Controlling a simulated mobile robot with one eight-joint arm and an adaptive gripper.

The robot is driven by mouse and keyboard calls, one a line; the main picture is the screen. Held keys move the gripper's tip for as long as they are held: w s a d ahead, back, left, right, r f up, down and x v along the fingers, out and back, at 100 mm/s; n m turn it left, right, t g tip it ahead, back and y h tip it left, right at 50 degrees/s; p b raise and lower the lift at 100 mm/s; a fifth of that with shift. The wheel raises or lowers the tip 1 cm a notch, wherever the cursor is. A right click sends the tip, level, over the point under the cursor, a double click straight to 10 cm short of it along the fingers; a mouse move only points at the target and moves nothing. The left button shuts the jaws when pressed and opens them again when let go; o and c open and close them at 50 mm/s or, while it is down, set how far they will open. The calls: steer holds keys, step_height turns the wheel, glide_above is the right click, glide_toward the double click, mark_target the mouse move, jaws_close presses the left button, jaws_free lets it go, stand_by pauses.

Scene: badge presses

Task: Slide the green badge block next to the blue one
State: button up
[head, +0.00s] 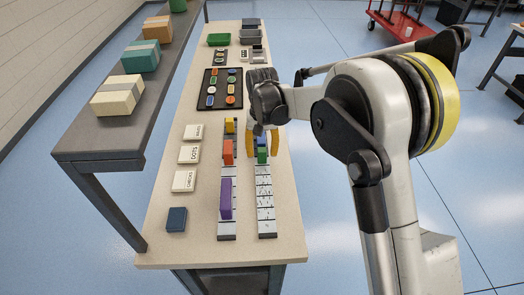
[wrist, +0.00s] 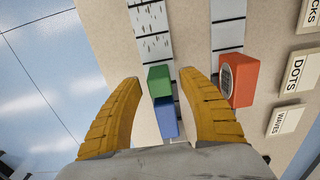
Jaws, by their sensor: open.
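The green badge block (wrist: 158,80) stands on the right-hand marked strip (head: 265,199), between the tips of my yellow fingers in the wrist view. The blue block (wrist: 167,118) is directly beside it, closer to my palm; they look close together or touching. In the head view the green block (head: 262,155) is on the near side of the blue block (head: 260,141), which is partly hidden by my gripper. My gripper (wrist: 159,79) is open, with one finger on each side of the blocks and visible space at both sides.
A parallel strip to the left bears an orange block (head: 227,151), a purple block (head: 226,198) and a yellow block (head: 230,125). White label tiles (head: 188,154) and a dark blue block (head: 177,219) lie further left. A black tray (head: 222,89) of badges is behind. The strip's near end is clear.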

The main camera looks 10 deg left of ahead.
mark_target(262, 149)
step_height(262, 149, up, 12)
stand_by(0.4)
